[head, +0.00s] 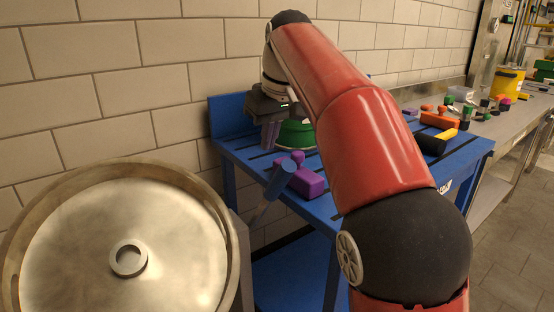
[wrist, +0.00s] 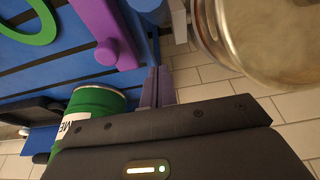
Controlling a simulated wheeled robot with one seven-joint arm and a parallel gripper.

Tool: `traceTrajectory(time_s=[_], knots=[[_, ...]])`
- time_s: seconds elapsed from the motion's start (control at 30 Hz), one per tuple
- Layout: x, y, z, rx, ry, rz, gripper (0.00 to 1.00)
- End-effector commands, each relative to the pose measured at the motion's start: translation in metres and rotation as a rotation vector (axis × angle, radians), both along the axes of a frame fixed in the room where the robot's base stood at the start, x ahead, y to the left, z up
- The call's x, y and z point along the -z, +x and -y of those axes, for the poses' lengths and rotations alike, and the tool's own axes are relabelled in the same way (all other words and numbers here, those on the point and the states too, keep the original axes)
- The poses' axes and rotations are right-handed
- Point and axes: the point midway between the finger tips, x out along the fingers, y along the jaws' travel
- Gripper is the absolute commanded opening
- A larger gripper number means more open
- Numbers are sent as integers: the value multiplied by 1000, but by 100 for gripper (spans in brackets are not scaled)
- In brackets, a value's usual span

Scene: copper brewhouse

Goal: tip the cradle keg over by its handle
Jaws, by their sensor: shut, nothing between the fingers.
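The keg (head: 125,235) is a large steel drum with a raised rim and a small ring on its face, at the lower left of the head view. Part of it shows at the upper right of the wrist view (wrist: 275,35). A blue cylindrical handle (head: 280,179) on a slim bar stands to the keg's right, in front of the bench; it appears to belong to the cradle. The handle's end shows at the top of the wrist view (wrist: 145,4). My gripper (head: 270,136) is shut and empty, beyond and above the handle in the head view. Its purple-grey fingers (wrist: 157,86) look apart from it.
A blue slatted bench (head: 235,150) carries a purple block with a knob (head: 307,183), a green can (head: 297,134) close to my gripper and a black-and-yellow tool (head: 434,142). Several coloured items lie farther right. A tiled wall (head: 140,85) stands close behind.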

Motion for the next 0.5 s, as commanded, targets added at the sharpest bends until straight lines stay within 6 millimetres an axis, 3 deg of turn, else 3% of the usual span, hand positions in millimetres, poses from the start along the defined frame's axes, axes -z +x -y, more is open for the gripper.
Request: traceTrajectory(time_s=[0.1,0.3,0.5], knots=[[24,5,-4,0,-1,-3,0],[37,-16,10,-1,0,1,0],[41,-23,15,1,-1,2,0]])
